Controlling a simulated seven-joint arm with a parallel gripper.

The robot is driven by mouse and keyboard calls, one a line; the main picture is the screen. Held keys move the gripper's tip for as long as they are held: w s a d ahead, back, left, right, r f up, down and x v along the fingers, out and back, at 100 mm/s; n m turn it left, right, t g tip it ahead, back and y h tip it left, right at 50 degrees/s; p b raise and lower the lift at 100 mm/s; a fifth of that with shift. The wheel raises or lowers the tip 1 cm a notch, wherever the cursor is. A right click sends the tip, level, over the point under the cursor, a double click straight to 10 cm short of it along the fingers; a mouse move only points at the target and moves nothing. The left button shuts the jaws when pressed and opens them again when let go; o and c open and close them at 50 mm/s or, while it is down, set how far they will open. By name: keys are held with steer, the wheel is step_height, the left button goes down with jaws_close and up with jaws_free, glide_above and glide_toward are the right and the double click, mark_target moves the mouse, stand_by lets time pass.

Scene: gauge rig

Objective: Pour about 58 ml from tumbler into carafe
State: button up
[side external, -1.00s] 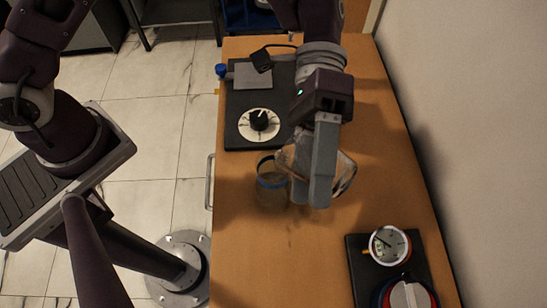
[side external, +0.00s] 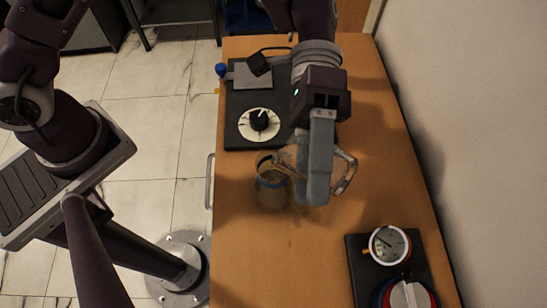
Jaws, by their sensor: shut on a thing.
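My gripper (side external: 314,194) is shut on the tumbler (side external: 343,172), a clear glass with a brownish tint, held above the table and tilted to the left. The fingers hide the middle of the tumbler. The carafe (side external: 272,192), a clear vessel with a blue band near its top, stands upright on the table just left of my gripper. The tumbler's left end is over or beside the carafe's mouth; I cannot tell which. Liquid in either vessel cannot be made out clearly.
A black board with a white dial and black knob (side external: 259,121) lies behind the carafe. A round gauge (side external: 390,245) and a red and blue round device (side external: 408,294) sit on a dark base at front right. The wooden table (side external: 275,265) is clear in front.

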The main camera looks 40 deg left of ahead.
steer(key=shift+r+m+h, duration=0.3)
steer(key=shift+m, duration=0.1)
stand_by(0.5)
steer(key=shift+d+f+h, duration=0.1)
steer(key=shift+f+h, duration=0.1)
steer(key=shift+h, duration=0.1)
steer(key=shift+f+m, duration=0.15)
steer(key=shift+m, duration=0.25)
stand_by(0.3)
